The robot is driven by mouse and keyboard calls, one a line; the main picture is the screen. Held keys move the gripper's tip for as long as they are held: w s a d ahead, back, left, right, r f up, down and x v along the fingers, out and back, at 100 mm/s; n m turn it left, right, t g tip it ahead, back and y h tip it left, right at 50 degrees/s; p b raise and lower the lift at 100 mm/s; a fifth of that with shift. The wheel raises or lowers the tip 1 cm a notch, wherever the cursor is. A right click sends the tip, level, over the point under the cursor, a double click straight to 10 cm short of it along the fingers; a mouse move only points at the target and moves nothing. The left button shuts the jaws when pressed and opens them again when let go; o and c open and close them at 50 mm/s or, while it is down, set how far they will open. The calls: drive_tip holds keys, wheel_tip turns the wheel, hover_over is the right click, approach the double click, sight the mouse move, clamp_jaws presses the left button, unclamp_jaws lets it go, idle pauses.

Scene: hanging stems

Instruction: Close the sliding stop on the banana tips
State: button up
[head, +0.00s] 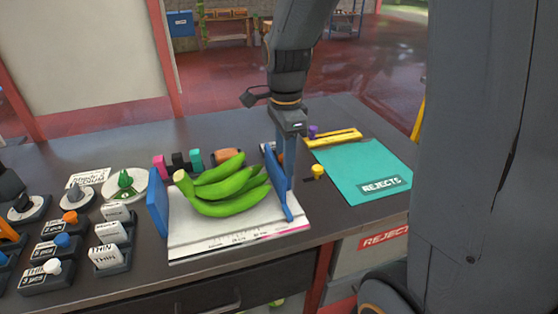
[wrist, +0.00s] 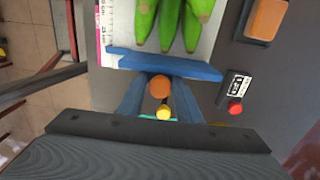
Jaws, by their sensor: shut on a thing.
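A hand of green bananas (head: 225,187) lies on a white measuring board (head: 190,243), its stem end to the left. A fixed blue plate (head: 157,203) stands at the stem end. The blue sliding stop (head: 286,208) stands upright at the tips. In the wrist view the stop (wrist: 165,65) runs across just below the tips (wrist: 166,45); I cannot tell whether they touch. My gripper (head: 287,180) is down behind the stop. In the wrist view its fingers (wrist: 159,98) are shut on the stop's orange knob (wrist: 159,86).
A teal mat with a REJECTS label (head: 360,170) lies to the right. A yellow knob (head: 318,171) is on the table near the stop. Several knobs and label blocks (head: 110,232) fill the left side. Coloured pegs (head: 179,160) stand behind the bananas.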

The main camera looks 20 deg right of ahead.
sight(265, 173)
drive_tip(key=shift+a, duration=0.55)
drive_tip(key=shift+a+p, duration=0.3)
drive_tip(key=shift+a, duration=0.15)
idle(0.7)
drive_tip(key=shift+a, duration=0.65)
drive_tip(key=shift+w+a+p, duration=0.1)
drive_tip(key=shift+a+p, duration=0.25)
idle(0.5)
drive_tip(key=shift+a, duration=0.5)
idle(0.4)
